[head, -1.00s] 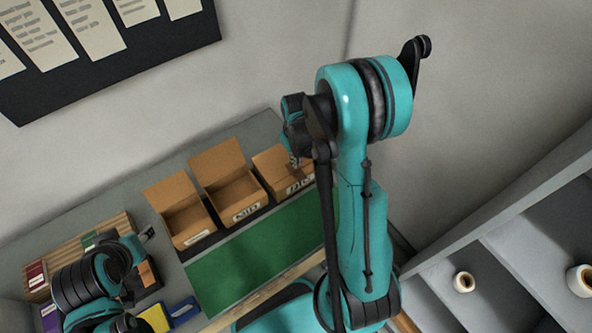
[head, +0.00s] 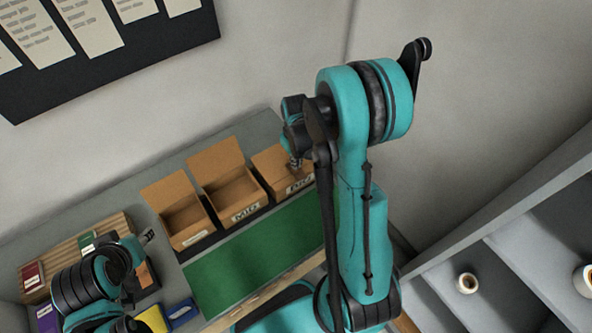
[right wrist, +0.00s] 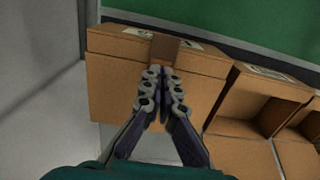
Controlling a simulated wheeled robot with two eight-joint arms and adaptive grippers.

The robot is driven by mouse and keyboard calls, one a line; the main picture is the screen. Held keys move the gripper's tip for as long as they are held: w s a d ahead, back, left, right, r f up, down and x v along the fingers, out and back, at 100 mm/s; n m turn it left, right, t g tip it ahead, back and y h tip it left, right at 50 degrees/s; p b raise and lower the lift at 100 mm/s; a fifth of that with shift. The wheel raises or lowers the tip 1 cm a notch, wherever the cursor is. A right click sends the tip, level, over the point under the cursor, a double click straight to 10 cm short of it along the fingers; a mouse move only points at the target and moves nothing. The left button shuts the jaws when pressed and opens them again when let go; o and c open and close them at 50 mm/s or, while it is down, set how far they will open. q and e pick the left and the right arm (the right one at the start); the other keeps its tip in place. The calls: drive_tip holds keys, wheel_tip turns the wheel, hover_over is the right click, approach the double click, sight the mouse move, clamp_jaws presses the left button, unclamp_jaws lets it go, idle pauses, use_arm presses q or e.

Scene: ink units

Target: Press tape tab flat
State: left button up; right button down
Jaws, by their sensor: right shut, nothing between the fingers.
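A closed brown cardboard box (head: 273,164) with a white label stands at the right end of the box row. A darker brown tape tab (right wrist: 166,46) lies across its label edge in the right wrist view. My right gripper (head: 296,165) is at this box. In the right wrist view its fingers (right wrist: 161,73) are shut and empty, just at the tab's lower end. Whether they touch it I cannot tell. The fingers hide part of the box face. My left gripper (head: 149,237) is over the left of the bench, away from the box; its jaws are too small to read.
Two open cardboard boxes (head: 187,235) (head: 224,184) stand left of the closed one. A green mat (head: 250,258) in front is clear. Red, green, yellow and blue items lie near my left arm. A shelf with white rolls (head: 467,283) is at the right.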

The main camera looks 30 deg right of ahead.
wheel_tip(320, 180, up, 8)
drive_tip(key=p, duration=0.5)
